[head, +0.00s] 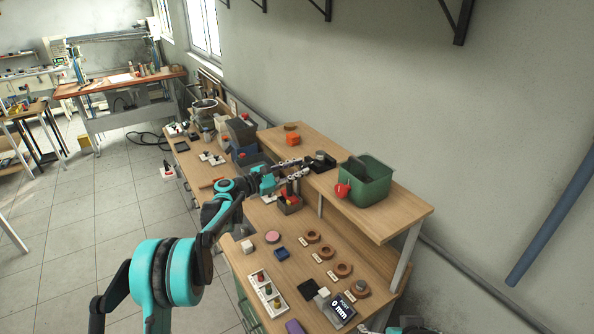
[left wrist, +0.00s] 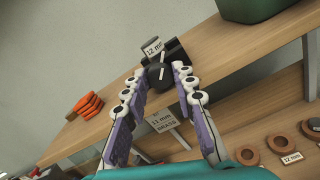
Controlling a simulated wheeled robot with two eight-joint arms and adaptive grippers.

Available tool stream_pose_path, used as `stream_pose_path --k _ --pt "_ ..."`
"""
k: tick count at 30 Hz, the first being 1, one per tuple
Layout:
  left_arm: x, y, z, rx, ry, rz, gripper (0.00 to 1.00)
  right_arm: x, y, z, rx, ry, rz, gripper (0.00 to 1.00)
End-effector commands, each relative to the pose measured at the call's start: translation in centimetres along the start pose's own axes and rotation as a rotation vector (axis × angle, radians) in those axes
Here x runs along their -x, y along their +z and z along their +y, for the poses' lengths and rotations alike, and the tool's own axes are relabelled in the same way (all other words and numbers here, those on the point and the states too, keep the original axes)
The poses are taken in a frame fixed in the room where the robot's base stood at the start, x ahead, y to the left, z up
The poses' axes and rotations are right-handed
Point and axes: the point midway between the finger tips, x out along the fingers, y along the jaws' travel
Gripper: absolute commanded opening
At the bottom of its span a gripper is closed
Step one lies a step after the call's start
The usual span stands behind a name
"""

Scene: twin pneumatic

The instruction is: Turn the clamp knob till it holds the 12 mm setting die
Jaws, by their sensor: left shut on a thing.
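The clamp is a dark block with a round black knob on the raised wooden shelf (head: 392,197). In the left wrist view the black knob (left wrist: 160,76) has a white line on its face. A pale piece marked 12 mm (left wrist: 152,48) stands right behind the knob at the dark block (left wrist: 176,51); I cannot tell whether it is gripped. My left gripper (head: 305,165) reaches the clamp (head: 321,160) from the left, its fingers shut on the knob, one on each side. The fingers hide part of the clamp.
A green bin (head: 368,182) with a red item at its rim stands right of the clamp. An orange stack (head: 292,140) lies at the shelf's far end. Below are brown rings (head: 343,270), a white tray (head: 268,292) and a display reading 0 mm (head: 340,309).

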Motion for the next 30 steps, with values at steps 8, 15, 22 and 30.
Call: stream_pose_path --k 8,15,22,30 --pt "0.0 0.0 0.0 0.002 0.0 -0.001 0.47 0.0 0.0 0.0 0.0 0.0 0.0 1.0" --pt "0.2 0.0 0.1 0.002 0.001 0.0 0.47 0.0 0.0 0.0 0.0 0.0 0.0 1.0" --pt "3.6 0.0 0.1 0.002 0.004 0.001 0.47 0.0 0.0 0.0 0.0 0.0 0.0 1.0" --pt "9.3 0.0 0.1 0.002 0.003 0.001 0.47 0.0 0.0 0.0 0.0 0.0 0.0 1.0"
